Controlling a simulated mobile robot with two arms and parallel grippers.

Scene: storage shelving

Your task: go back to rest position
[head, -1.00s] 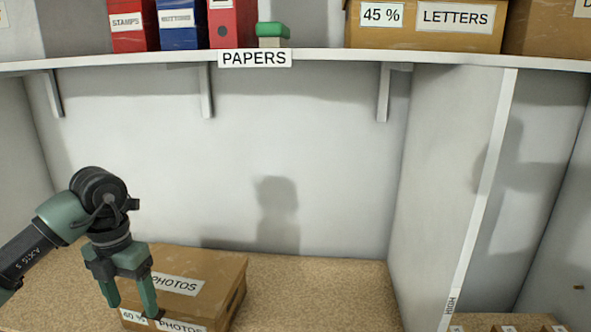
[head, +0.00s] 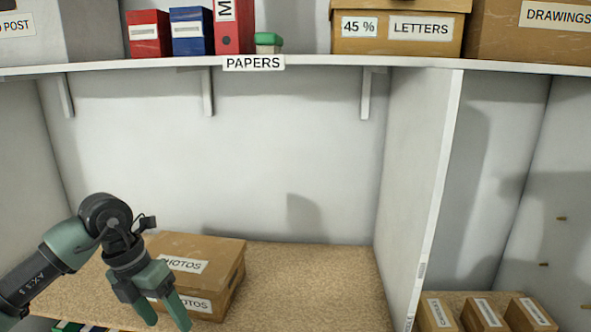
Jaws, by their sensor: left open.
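My left gripper (head: 170,311) is in the lower left of the head view, pointing down, with its two green fingers apart and nothing between them. It is in front of a brown cardboard box labelled PHOTOS (head: 215,262), and hides the box's front left part. The box sits on the cork-coloured lower shelf (head: 310,280). I cannot tell whether a finger touches it. My right gripper is not in view.
Above runs a white shelf (head: 300,63) labelled PAPERS, with red and blue binders (head: 192,32), a LETTERS box (head: 395,30) and a DRAWINGS box (head: 530,30). A white divider (head: 420,170) stands right. Small boxes (head: 485,313) sit beyond it. The lower shelf's middle is clear.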

